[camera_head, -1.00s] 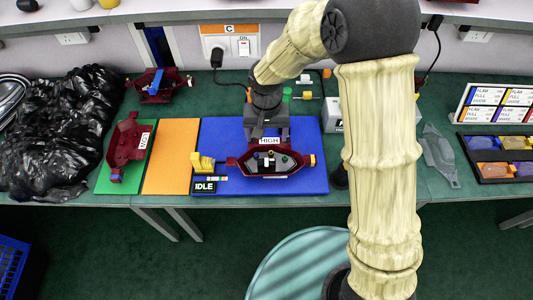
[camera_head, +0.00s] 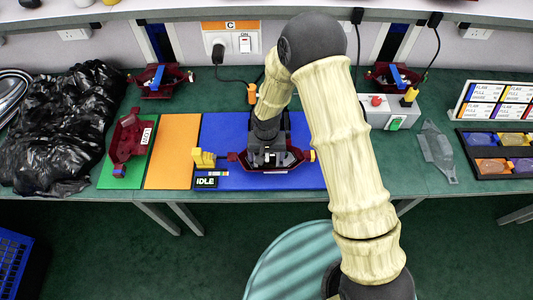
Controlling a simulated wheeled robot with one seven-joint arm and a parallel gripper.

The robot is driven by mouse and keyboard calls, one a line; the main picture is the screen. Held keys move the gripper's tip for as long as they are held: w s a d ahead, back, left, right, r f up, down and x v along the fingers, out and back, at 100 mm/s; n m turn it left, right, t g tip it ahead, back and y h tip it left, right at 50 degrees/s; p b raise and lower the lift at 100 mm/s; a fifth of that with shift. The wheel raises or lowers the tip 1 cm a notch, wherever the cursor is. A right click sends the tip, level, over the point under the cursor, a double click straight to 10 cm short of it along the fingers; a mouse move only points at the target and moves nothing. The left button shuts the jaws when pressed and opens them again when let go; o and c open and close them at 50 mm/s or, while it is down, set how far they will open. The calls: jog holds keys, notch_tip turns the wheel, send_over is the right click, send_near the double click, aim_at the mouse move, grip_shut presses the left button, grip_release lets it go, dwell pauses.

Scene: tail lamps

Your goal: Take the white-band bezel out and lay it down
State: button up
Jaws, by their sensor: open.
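A dark red lamp housing (camera_head: 240,158) lies on the blue mat (camera_head: 225,128), with a light rim and small parts inside. My gripper (camera_head: 268,162) is over the middle of this housing, pointing down, and hides much of its inside and its label. Whether the fingers touch anything cannot be told. No bezel with a white band can be made out; it may be hidden under my gripper. Another dark red housing (camera_head: 128,140) with a white label lies on the green mat (camera_head: 110,180).
An orange mat (camera_head: 170,155) is bare. A yellow clamp (camera_head: 202,158) and an IDLE display (camera_head: 205,183) sit at the blue mat's left. A grey button box (camera_head: 390,113), a grey flat part (camera_head: 438,150) and a lens tray (camera_head: 497,168) are at right; black bags (camera_head: 65,130) at left.

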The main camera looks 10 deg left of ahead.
jog(key=shift+w+d, duration=0.1)
jog(key=shift+w, duration=0.05)
jog(key=shift+c, duration=0.4)
jog(key=c, duration=1.1)
jog(key=shift+r, duration=0.1)
jog(key=shift+r+p, duration=1)
jog(key=shift+r, duration=0.4)
jog(key=shift+r+p, duration=0.65)
jog(key=shift+r, duration=0.35)
